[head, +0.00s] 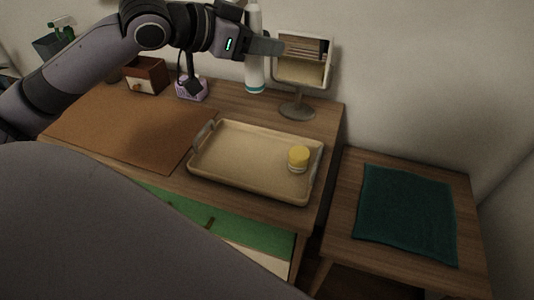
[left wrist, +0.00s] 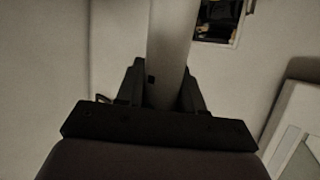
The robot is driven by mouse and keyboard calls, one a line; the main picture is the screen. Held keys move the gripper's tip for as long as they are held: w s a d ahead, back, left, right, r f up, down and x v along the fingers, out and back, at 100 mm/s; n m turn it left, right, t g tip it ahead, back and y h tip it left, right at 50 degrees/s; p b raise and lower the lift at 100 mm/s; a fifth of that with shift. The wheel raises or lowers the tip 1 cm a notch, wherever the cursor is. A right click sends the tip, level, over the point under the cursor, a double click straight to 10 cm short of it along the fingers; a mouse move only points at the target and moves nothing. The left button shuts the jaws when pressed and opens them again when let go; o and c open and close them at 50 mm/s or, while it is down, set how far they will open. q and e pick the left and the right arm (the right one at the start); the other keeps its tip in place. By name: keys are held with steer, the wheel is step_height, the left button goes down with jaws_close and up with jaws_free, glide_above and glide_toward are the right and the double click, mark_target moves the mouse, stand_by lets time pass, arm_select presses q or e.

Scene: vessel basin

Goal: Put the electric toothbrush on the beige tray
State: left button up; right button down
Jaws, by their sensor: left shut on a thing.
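The electric toothbrush (head: 255,74) is white with a teal band at its lower end. It is upright at the back of the desk in the head view; I cannot tell if its base touches the desktop. My left gripper (head: 266,47) is shut on its body, and the fingers hide part of it. In the left wrist view the pale body (left wrist: 170,45) runs up between the fingers. The beige tray (head: 240,175) lies on the desk, in front of the toothbrush. My right gripper is not in view.
A yellow-lidded jar (head: 298,158) stands at the tray's right side; its left and middle are clear. A mirror on a stand (head: 297,108) is right of the toothbrush. A purple holder (head: 191,91), wooden box (head: 146,76) and brown mat (head: 130,125) are left. A teal towel (head: 407,213) lies on the side table.

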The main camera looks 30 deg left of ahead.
arm_select(q)
steer(key=shift+f+b, duration=1.2)
steer(key=shift+f, duration=8.7)
steer(key=o, duration=1.1)
steer(key=shift+f, duration=0.15)
